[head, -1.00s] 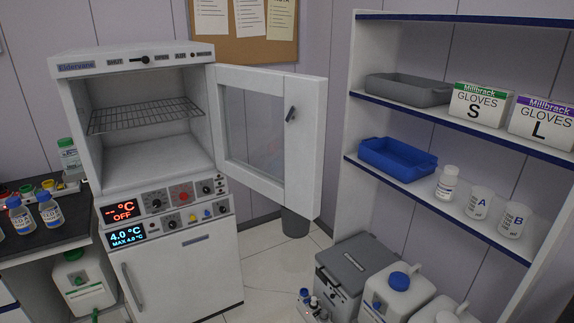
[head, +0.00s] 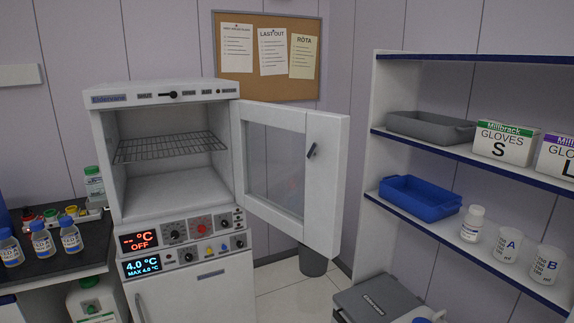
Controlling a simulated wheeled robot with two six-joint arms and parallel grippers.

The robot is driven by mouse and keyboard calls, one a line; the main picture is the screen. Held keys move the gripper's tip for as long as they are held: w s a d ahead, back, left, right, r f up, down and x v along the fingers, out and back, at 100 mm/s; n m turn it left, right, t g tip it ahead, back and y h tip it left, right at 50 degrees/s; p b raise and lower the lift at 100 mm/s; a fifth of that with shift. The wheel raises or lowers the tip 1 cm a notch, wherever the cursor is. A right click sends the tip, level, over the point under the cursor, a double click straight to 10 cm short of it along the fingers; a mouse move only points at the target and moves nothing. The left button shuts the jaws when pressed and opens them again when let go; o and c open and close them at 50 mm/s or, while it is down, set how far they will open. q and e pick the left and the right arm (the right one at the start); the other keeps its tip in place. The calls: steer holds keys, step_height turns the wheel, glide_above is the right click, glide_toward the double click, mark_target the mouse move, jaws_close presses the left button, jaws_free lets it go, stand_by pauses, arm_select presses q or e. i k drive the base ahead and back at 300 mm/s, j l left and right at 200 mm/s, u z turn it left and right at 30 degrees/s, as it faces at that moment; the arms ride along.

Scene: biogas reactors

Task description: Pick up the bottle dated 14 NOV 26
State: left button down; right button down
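Three blue-capped bottles stand upright on the dark bench at the left: a left bottle (head: 9,248), a middle bottle (head: 42,240) and a right bottle (head: 70,234). Their labels are too small to read a date. A white bottle (head: 472,224) stands on the right-hand shelf, and its label is also unreadable. I cannot tell which bottle is dated 14 NOV 26. Neither of my grippers is in view.
An incubator (head: 168,95) stands with its door (head: 295,170) swung open to the right, its wire rack empty. The shelving (head: 455,153) at right holds a blue tray (head: 420,198), a grey tray (head: 430,127), glove boxes (head: 503,143) and beakers (head: 507,245). A grey bin (head: 313,262) stands between.

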mark_target(71, 239)
steer(key=u, duration=1.45)
steer(key=i+l, duration=0.25)
steer(key=i, duration=0.15)
steer(key=i+l, duration=0.25)
steer(key=i, duration=0.2)
steer(key=i+l+z, duration=0.1)
steer(key=i+l, duration=0.15)
steer(key=i, duration=0.15)
